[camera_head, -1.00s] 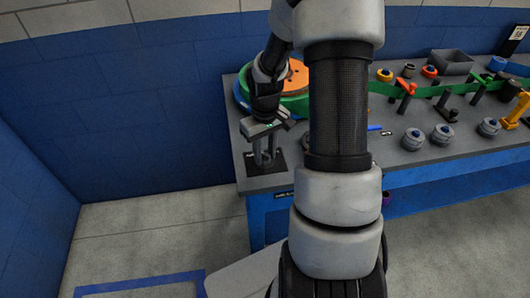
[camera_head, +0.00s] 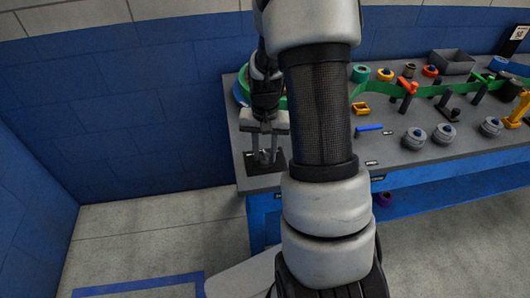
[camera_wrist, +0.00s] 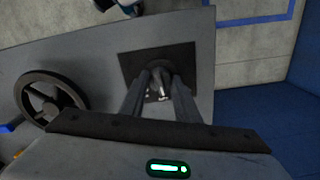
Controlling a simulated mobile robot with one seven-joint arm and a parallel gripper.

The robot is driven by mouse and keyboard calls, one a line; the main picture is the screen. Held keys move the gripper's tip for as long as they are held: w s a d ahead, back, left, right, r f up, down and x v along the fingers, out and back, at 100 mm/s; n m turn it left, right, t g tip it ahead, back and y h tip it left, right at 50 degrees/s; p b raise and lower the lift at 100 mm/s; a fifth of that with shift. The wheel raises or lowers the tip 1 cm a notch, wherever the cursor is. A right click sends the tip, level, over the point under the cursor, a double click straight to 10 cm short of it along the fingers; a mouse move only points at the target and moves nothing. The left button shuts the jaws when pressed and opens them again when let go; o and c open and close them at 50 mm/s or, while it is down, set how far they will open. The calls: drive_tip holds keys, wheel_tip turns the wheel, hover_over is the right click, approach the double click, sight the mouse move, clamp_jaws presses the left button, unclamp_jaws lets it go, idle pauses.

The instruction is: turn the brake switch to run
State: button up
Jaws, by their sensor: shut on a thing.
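The brake switch (camera_wrist: 160,72) shows in the wrist view as a small grey knob on a dark square plate, partly hidden by my fingers. My gripper (camera_wrist: 162,88) is shut on the knob, with the two fingers reaching down on either side of it. In the head view my gripper (camera_head: 266,155) points down at the dark plate (camera_head: 254,168) near the front left corner of the table. The knob itself is too small there to read its angle. Any run marking on the plate is too small to read.
A black handwheel (camera_wrist: 52,101) lies left of the plate in the wrist view. The grey table (camera_head: 400,155) carries a blue lever (camera_head: 369,128), several grey knobs and a green belt (camera_head: 395,91) to the right. A blue wall stands behind.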

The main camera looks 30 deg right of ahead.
sight(265, 153)
drive_tip(key=shift+w+m, duration=0.1)
drive_tip(key=shift+m, duration=0.8)
drive_tip(key=o, duration=1)
drive_tip(key=shift+o, duration=0.2)
drive_tip(key=shift+r, duration=0.1)
wheel_tip(265, 153, up, 17)
drive_tip(key=p, duration=0.2)
drive_tip(key=shift+r, duration=0.15)
